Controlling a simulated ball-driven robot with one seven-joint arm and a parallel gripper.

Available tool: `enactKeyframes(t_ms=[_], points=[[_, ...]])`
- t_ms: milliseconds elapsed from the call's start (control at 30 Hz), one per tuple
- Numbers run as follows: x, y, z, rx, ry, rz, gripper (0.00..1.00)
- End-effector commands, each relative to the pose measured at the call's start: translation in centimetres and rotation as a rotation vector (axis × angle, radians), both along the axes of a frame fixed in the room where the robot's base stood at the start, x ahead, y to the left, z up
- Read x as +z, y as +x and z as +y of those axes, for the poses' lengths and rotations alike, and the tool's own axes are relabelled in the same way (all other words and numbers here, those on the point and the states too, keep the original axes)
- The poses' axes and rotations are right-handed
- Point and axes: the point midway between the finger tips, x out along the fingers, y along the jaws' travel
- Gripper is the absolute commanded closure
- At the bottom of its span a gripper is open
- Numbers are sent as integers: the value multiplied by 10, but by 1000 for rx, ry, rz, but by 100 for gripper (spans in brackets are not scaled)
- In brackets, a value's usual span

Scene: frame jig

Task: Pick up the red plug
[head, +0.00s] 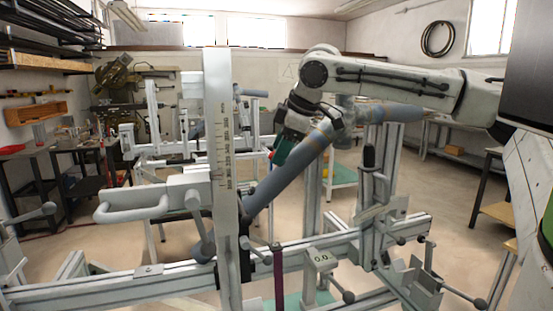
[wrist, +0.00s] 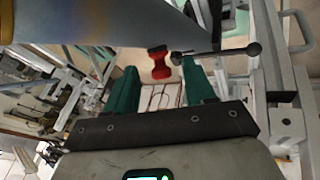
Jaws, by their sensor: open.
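The red plug (wrist: 159,62) shows in the wrist view as a small red piece with a narrower middle, below the edge of a large grey-blue tube. My gripper (wrist: 160,68) has two green fingers spread apart, and the plug appears in the gap between their tips. I cannot tell how far beyond the tips it lies, and nothing shows the fingers touching it. In the head view a small red spot, likely the plug (head: 272,155), shows just left of my gripper (head: 281,151). The tube partly hides the gripper there.
The grey-blue tube (head: 290,165) slants close in front of my gripper. A rod with a dark ball end (wrist: 253,49) sits right of the plug. An upright ruled post (head: 221,150) and the jig's rails (head: 150,274) with clamps crowd the foreground.

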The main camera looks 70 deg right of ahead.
Motion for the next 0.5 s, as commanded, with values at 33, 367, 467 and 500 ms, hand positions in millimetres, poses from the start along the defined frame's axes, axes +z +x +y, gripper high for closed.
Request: enactKeyframes(t_ms=[33, 367, 467, 500], points=[[-6, 3, -1, 0, -1, 3, 46], [-19, 10, -3, 0, 0, 0, 46], [-19, 10, -3, 0, 0, 0, 49], [-19, 10, -3, 0, 0, 0, 53]])
